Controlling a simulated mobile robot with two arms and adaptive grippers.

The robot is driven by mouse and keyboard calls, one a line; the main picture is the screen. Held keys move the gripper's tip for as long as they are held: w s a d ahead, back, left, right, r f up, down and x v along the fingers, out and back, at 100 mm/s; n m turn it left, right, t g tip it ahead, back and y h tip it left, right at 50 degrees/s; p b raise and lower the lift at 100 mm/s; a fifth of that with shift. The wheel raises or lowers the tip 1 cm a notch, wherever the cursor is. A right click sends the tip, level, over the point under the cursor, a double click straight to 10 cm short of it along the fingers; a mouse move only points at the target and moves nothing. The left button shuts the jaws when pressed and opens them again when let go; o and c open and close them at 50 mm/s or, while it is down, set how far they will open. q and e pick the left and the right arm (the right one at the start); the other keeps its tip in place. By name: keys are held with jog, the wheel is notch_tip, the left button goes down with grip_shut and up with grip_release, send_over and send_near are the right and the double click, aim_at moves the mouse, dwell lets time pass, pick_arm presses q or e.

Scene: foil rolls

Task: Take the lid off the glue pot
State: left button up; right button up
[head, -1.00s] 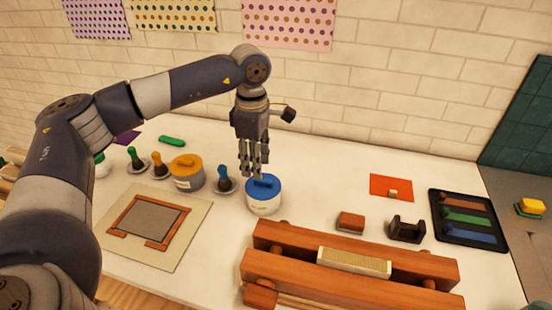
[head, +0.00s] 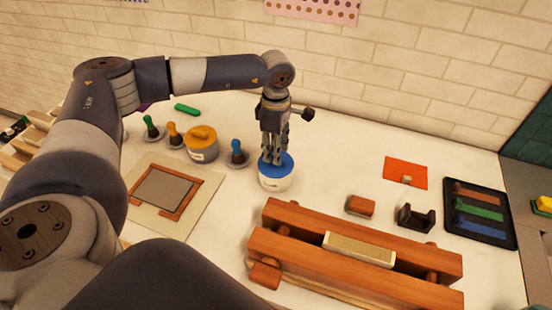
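A white pot (head: 275,182) with a blue lid (head: 288,166) stands on the table near the middle of the head view; its label is too small to read. My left gripper (head: 271,160) points down over this pot, its fingers at the top of the lid where the raised handle is. The fingers hide the handle, and I cannot tell whether they are closed on it. The lid sits on the pot. A second pot (head: 202,153) with an orange-yellow lid (head: 202,136) stands to the left. My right gripper is not in view.
A brush with a blue handle (head: 237,148) stands between the pots. A wooden press frame (head: 345,250) lies in front, to the right. A board with a framed grey panel (head: 165,190) lies at the left. A black tray (head: 480,238) sits at the right.

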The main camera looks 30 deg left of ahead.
pick_arm(q)
notch_tip(320, 180, down, 2)
jog(key=shift+p, duration=0.35)
jog(key=shift+f, duration=0.35)
jog(key=shift+c, duration=1)
grip_shut()
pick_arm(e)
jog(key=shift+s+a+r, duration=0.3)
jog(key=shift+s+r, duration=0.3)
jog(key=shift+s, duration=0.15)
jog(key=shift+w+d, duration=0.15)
